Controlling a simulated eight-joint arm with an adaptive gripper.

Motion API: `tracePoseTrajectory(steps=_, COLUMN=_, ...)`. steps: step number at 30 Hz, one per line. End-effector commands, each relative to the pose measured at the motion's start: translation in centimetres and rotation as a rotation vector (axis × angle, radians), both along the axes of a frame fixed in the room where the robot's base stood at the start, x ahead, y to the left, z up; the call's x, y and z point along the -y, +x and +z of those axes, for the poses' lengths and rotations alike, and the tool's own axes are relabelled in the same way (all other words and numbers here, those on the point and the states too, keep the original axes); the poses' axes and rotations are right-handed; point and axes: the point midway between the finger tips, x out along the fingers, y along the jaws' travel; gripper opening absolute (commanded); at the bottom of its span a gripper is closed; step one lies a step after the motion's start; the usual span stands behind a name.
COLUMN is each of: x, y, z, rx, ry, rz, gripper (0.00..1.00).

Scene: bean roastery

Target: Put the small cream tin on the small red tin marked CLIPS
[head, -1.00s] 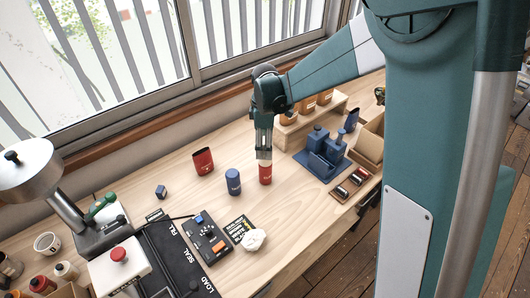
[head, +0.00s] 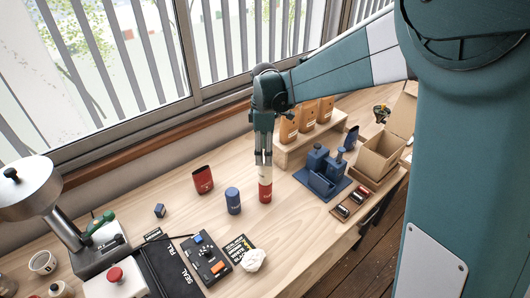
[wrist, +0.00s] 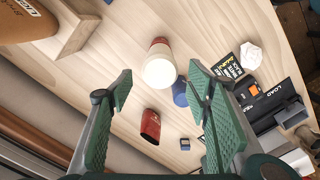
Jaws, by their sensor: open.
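The small cream tin (head: 265,173) stands upright on a small red tin (head: 265,192) on the bench; any label is too small to read. In the wrist view, the cream tin (wrist: 158,73) shows its round pale top, with part of the red tin (wrist: 159,45) behind it. The two look roughly lined up. My gripper (head: 263,159) points down just above the cream tin. In the wrist view my gripper (wrist: 160,80) has its fingers wide apart, with nothing held between them and the cream tin beyond the tips.
A blue holder (head: 324,178) and a shelf of orange-brown bags (head: 308,133) stand to the right. A control box (head: 205,258) and white lump (head: 252,260) lie in front.

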Motion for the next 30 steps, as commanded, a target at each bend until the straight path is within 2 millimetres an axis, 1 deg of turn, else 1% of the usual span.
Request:
tracePoseTrajectory(steps=17, x=0.2, y=-0.1, z=0.2, rx=0.003, ry=0.001, rz=-0.008, gripper=0.49)
tracePoseTrajectory(steps=23, x=1.6, y=-0.8, z=1.5, rx=0.020, ry=0.009, rz=-0.058, gripper=0.49)
tracePoseTrajectory(steps=26, x=2.8, y=-1.4, z=2.5, rx=0.038, ry=0.016, rz=-0.103, gripper=0.49)
tracePoseTrajectory(steps=30, x=4.8, y=-2.6, z=4.3, rx=0.066, ry=0.031, rz=-0.184, gripper=0.49)
